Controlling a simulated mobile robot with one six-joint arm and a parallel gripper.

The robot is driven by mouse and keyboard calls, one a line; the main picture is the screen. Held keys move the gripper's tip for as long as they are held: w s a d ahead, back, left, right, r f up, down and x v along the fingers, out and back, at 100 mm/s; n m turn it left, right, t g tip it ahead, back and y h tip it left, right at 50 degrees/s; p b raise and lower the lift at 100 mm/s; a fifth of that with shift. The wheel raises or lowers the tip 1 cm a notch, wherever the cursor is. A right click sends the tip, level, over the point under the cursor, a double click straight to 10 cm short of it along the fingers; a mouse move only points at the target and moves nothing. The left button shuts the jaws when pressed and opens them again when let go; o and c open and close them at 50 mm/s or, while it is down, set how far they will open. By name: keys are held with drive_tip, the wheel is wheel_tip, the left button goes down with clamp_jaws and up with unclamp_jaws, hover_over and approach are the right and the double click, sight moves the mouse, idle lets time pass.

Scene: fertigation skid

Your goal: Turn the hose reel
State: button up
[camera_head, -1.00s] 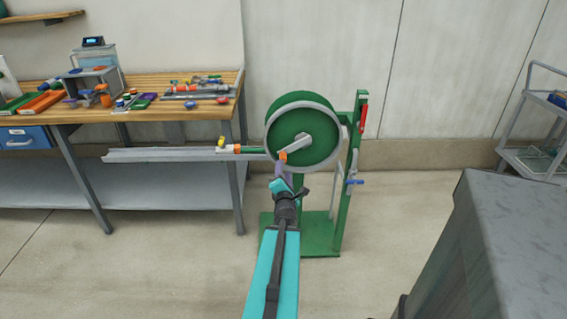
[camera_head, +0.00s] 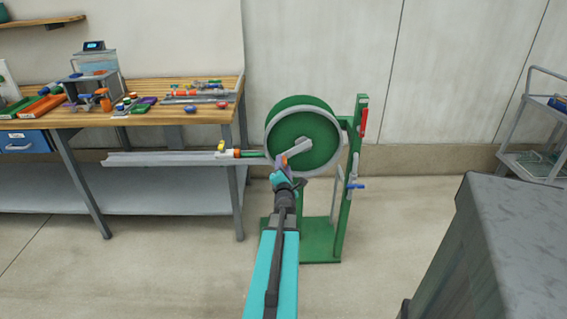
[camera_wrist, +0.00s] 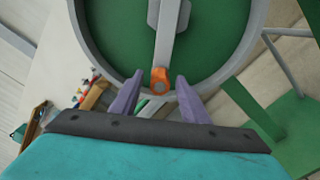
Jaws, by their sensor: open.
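The green hose reel (camera_head: 317,128) with a grey rim stands on a green frame (camera_head: 350,185) right of the workbench. In the wrist view its green face (camera_wrist: 215,35) fills the top. A grey crank arm (camera_head: 300,147) runs from the hub down and left, ending in an orange knob (camera_wrist: 160,80). My gripper (camera_head: 281,166) is at the lower left of the reel. In the wrist view my gripper (camera_wrist: 155,92) is open, with its purple fingers on either side of the knob and apart from it. The knob is mostly hidden by my gripper in the head view.
A grey rail (camera_head: 160,158) with a hose fitting (camera_head: 235,153) reaches the reel from the left. The wooden workbench (camera_head: 205,112) holds several tools. A grey block (camera_head: 515,235) stands at lower right and a cart (camera_head: 535,130) behind it.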

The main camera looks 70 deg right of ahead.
drive_tip(key=shift+x, duration=1.4)
clamp_jaws()
